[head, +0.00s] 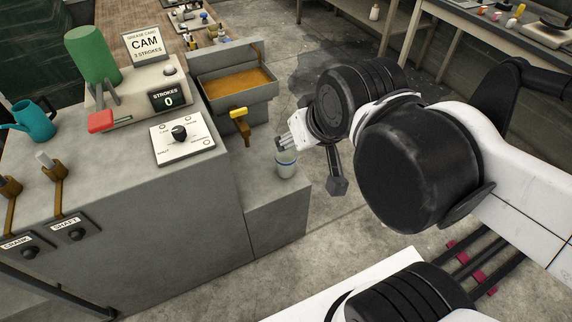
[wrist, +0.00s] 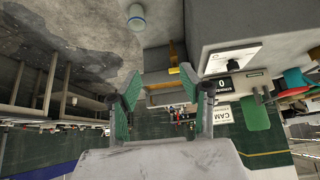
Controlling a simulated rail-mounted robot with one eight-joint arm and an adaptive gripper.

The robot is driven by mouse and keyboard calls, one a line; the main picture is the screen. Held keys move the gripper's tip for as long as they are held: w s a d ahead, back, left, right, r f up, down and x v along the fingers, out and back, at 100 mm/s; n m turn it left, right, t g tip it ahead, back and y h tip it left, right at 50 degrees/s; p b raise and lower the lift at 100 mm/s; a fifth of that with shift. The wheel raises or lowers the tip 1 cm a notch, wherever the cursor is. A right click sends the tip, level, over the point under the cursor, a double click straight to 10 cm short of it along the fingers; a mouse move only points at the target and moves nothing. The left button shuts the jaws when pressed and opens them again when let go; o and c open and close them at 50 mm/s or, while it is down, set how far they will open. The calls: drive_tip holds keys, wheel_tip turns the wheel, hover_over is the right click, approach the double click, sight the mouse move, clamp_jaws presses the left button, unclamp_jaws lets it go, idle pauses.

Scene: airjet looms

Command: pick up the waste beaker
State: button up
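The waste beaker (head: 287,165) is a small pale cup with a blue band. It stands upright on the low grey ledge beside the machine cabinet. In the wrist view the beaker (wrist: 137,17) shows at the top edge, beyond the fingertips and not between them. My gripper (wrist: 161,76) is open and empty, its two green-padded fingers spread apart. In the head view my gripper (head: 290,143) is just above the beaker in the picture, close to its rim. I cannot tell whether they touch.
A yellow-handled tap (head: 239,114) sits below an oil-filled tray (head: 235,84), left of the beaker. A control panel with a knob (head: 181,138), a green cylinder (head: 91,53) and a teal watering can (head: 33,119) stand on the cabinet. Open floor (head: 330,220) lies right of the ledge.

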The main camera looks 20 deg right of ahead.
drive_tip(key=shift+o, duration=0.4)
drive_tip(key=o, duration=0.8)
drive_tip(key=shift+o, duration=0.2)
